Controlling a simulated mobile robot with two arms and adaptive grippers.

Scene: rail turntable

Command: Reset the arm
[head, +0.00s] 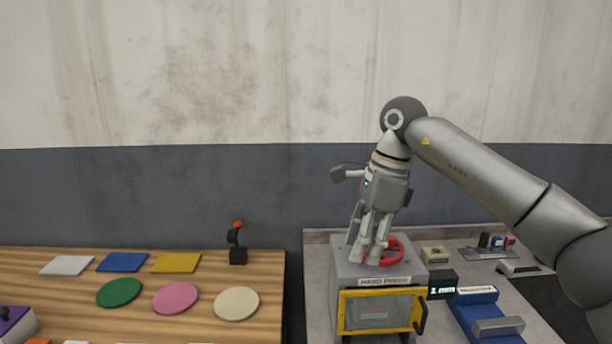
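My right arm comes in from the right, and its gripper (370,253) points down over the top of a grey box-shaped press (345,295). The gripper's fingers hang close above or at the press top, beside a curved red part (393,252). The fingers partly hide this red part, and I cannot tell whether they touch it or how far they are closed. The press has a label reading something like "HARD PRESS" and a yellow-framed front window (345,312) with a dark handle at its right. My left gripper is not in view.
A wooden table (265,325) at left holds green (119,292), pink (175,298) and cream (237,304) discs, coloured squares and a small black stand (237,250). Right of the press are a "2 mm" block (442,285) and a blue device (482,315). A gap separates the tables.

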